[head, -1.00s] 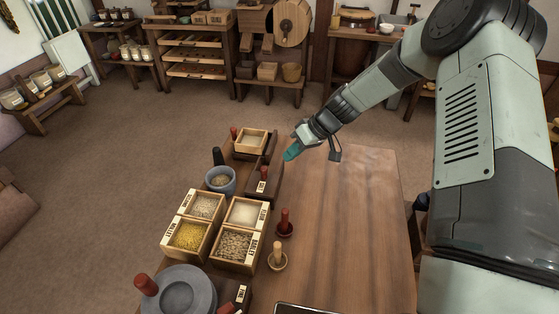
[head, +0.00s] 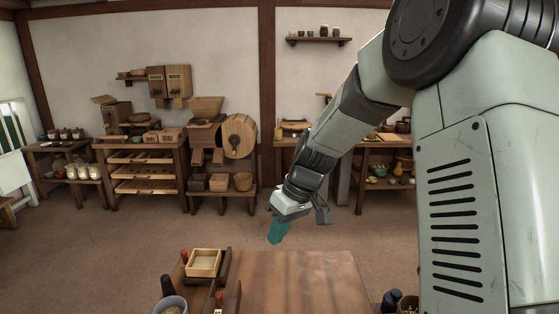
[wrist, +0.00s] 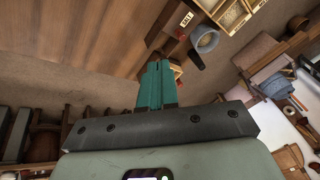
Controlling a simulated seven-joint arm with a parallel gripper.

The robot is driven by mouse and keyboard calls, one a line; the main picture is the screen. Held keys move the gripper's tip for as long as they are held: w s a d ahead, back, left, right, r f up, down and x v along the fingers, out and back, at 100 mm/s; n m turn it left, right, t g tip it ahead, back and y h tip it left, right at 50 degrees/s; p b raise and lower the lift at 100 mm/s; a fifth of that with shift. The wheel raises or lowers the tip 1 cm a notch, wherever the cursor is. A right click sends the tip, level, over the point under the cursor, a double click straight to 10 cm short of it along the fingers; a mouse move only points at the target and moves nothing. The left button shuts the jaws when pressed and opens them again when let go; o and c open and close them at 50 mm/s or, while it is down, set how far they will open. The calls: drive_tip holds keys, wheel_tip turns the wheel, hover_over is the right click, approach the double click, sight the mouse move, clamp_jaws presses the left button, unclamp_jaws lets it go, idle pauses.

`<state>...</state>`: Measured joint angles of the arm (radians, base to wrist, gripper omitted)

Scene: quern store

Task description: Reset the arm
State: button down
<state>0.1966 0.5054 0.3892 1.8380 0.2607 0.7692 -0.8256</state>
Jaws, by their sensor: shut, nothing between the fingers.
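My gripper (head: 278,231) has teal fingers and hangs in the air above the far edge of the wooden table in the head view. In the wrist view my gripper (wrist: 157,85) shows its fingers pressed together with nothing between them. My arm comes in from the right of the head view and bends down to the gripper. The wooden table (head: 300,285) is below, and its near part is out of the head view.
On the table's left stand a shallow wooden box (head: 204,263) and a grey mortar (head: 171,304), also partly visible in the wrist view. Shelves with drawers (head: 145,170) and a wooden mill (head: 240,136) line the far wall. The table's middle is clear.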

drive_tip(key=s+d+r+m+t+h, duration=0.1)
drive_tip(key=s+d+r+m+h, duration=0.15)
drive_tip(key=s+r, duration=0.4)
drive_tip(key=s+d+r+m+t+h, duration=0.1)
drive_tip(key=s+d+r+t, duration=0.1)
drive_tip(key=s+d+r, duration=0.35)
drive_tip(key=s+d+r+m+t, duration=0.1)
drive_tip(key=s+d+r+m, duration=0.1)
drive_tip(key=s, duration=0.5)
drive_tip(key=s+d+r+m+t, duration=0.1)
drive_tip(key=s+r+m, duration=0.1)
drive_tip(key=s, duration=0.5)
drive_tip(key=shift+s+d+r+m+h, duration=0.3)
drive_tip(key=shift+d+r+m+h, duration=0.1)
drive_tip(key=shift+m, duration=0.15)
drive_tip(key=c, duration=1.8)
unclamp_jaws()
